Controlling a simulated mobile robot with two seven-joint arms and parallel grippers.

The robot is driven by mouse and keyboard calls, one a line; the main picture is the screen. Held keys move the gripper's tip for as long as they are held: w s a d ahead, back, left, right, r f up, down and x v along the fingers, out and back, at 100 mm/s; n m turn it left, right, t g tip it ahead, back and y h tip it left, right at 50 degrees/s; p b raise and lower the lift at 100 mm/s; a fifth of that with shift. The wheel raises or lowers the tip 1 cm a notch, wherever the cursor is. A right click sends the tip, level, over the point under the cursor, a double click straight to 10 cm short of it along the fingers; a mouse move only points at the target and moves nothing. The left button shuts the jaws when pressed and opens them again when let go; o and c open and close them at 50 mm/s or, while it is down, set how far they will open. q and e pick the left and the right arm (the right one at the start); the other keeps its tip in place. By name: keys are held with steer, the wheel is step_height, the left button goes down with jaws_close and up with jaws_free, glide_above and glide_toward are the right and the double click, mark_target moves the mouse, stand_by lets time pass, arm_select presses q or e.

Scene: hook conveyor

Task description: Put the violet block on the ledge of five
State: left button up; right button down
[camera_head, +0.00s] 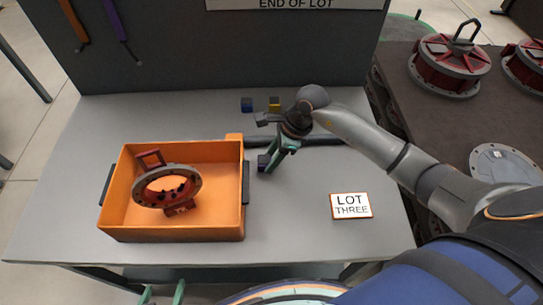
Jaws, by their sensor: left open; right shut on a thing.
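My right gripper (270,164) reaches in from the right over the table, its green fingers pointing down. It is shut on a small dark violet block (262,161), just right of the orange bin. Whether the block touches the table is hard to tell. A long dark grey raised strip (325,141) runs across the table behind the gripper, partly hidden by my arm; I cannot tell if it is the ledge. A blue block (247,104) and a yellow block (274,102) stand farther back. My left gripper (164,294) is open and empty at the bottom edge.
The orange bin (120,192) holds a red and grey ring-shaped part (168,187). A "LOT THREE" card (351,206) lies at the right. A dark panel (190,60) with an "END OF LOT" sign (295,4) stands behind. A dark conveyor (405,85) with red-grey parts is at right.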

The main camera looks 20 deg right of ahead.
steer(key=shift+f, duration=0.25)
steer(key=shift+c, duration=2.1)
jaws_free()
